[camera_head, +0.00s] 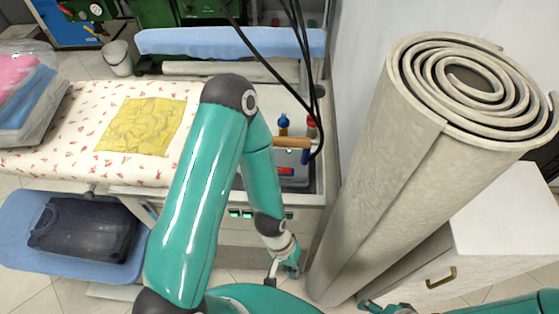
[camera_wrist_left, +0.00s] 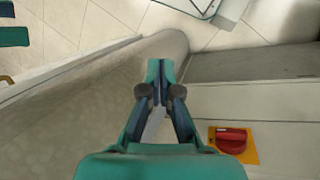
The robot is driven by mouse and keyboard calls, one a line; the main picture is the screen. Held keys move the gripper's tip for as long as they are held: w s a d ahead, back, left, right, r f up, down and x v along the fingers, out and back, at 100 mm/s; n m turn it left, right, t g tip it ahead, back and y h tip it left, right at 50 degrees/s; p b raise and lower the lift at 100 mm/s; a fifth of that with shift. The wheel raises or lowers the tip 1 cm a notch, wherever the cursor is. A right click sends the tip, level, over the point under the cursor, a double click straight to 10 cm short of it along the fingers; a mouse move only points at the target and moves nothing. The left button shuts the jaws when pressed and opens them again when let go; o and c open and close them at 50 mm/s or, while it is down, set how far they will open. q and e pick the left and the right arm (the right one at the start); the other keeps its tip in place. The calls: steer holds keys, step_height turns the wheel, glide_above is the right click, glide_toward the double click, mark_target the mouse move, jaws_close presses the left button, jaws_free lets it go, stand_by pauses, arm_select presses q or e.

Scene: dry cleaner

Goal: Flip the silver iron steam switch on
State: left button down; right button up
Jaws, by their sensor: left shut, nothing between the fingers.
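The iron (camera_head: 288,172), grey with a wooden handle (camera_head: 291,142), rests at the right end of the ironing table; my left arm hides part of it. Green-lit switches (camera_head: 240,213) show on the table's front panel, partly behind my arm; I cannot tell which is the steam switch or its position. My left gripper (camera_head: 287,266) is low in front of the panel, below the iron. In the left wrist view its fingers (camera_wrist_left: 157,70) are shut and empty. My right gripper (camera_head: 376,307) is only partly visible at the bottom edge.
A large rolled carpet (camera_head: 378,170) stands close to the right of my left gripper. A red rotary knob (camera_wrist_left: 232,140) on a yellow plate is right of the fingers in the left wrist view. Black cables (camera_head: 300,50) hang above the iron. A white cabinet (camera_head: 500,225) stands right.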

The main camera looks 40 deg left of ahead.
arm_select(q)
steer(key=w+a+r+n+g+y, duration=0.1)
steer(key=w+a+r, duration=0.2)
steer(key=w+r, duration=0.1)
steer(key=w+a+r+g+y, duration=0.1)
steer(key=w+a+r, duration=0.3)
steer(key=r, duration=0.3)
steer(key=w+a+r+n+g+y, duration=0.1)
steer(key=w+a+r+y, duration=0.1)
steer(key=w+a+r, duration=0.2)
step_height(320, 180, up, 2)
steer(key=shift+r+n, duration=0.15)
steer(key=shift+n, duration=0.15)
step_height(320, 180, up, 6)
steer(key=w+a, duration=0.2)
steer(key=w, duration=0.1)
step_height(320, 180, up, 11)
steer(key=n+t+y, duration=0.1)
steer(key=t, duration=0.2)
glide_above(280, 169)
steer(key=d, duration=0.1)
steer(key=shift+w+d+b, duration=0.2)
steer(key=shift+w+b, duration=0.25)
steer(key=f, duration=0.4)
steer(key=a+f+p, duration=0.1)
steer(key=f, duration=0.4)
steer(key=s+f+p, duration=0.1)
steer(key=f, duration=0.4)
steer(key=shift+a+f, duration=0.1)
steer(key=shift+a, duration=0.1)
